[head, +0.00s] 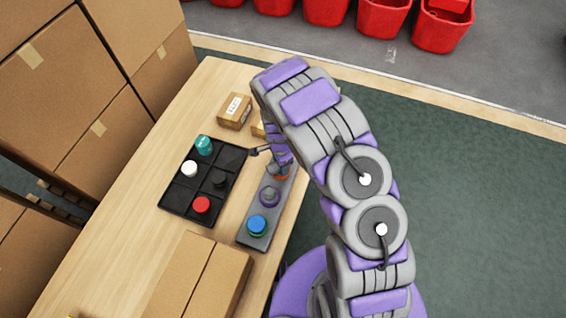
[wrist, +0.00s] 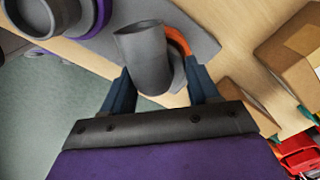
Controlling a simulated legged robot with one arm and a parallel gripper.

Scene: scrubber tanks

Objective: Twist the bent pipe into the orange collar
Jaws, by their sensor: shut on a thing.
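The grey bent pipe (wrist: 146,55) is between the fingers of my gripper (wrist: 160,80) in the wrist view, its open end facing up in the picture. My gripper is shut on it. The orange collar (wrist: 178,41) shows as an arc behind and to the right of the pipe. In the head view my gripper (head: 280,162) is over the far end of the grey plate (head: 254,239), where a sliver of the orange collar (head: 282,177) shows. The pipe overlaps the collar; how deep it sits in it is hidden.
A purple collar (head: 268,196) and a blue-topped piece (head: 257,225) stand on the plate. A black compartment tray (head: 178,208) with several coloured pieces lies left. Small cartons (head: 235,111) stand behind, a large carton (head: 200,280) in front. Stacked boxes (head: 70,80) border the table's left.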

